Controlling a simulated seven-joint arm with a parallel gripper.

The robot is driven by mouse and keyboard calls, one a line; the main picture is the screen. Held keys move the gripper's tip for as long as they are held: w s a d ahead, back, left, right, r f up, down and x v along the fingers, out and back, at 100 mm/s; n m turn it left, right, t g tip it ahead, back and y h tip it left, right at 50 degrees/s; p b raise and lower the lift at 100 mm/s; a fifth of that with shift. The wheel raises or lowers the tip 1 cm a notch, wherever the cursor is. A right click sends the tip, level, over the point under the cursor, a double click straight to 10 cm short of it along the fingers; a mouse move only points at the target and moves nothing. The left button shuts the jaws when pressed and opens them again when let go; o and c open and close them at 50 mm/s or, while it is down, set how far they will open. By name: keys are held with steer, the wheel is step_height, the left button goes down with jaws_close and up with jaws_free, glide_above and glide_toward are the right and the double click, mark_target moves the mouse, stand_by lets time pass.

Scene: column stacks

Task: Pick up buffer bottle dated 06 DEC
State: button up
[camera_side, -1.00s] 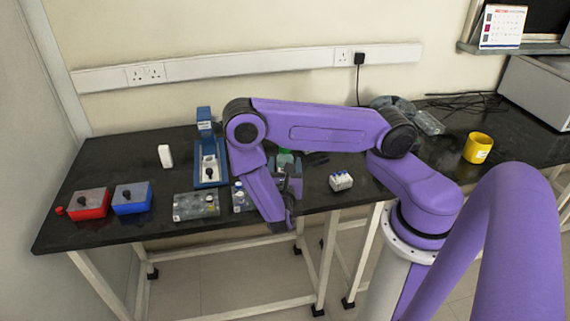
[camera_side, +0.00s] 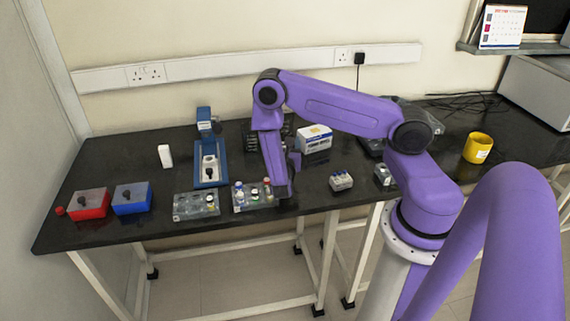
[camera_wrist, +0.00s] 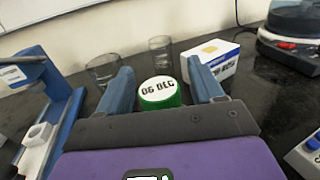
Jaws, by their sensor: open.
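The buffer bottle (camera_wrist: 158,93) shows in the wrist view as a white cap top printed "06 DEC" with a green ribbed rim. It lies between the two blue fingers of my gripper (camera_wrist: 160,70), with a gap visible on each side. The gripper is open and holds nothing. In the side view my gripper (camera_side: 294,163) is low over the bench, partly hidden by my forearm. The bottle is hidden there, and its body below the cap is hidden in the wrist view.
Clear glasses (camera_wrist: 103,70) and a white-and-blue box (camera_side: 314,138) stand behind the bottle. A blue stand (camera_side: 210,165) is to the left.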

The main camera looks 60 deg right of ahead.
jaws_close()
steer(key=shift+r, duration=0.15)
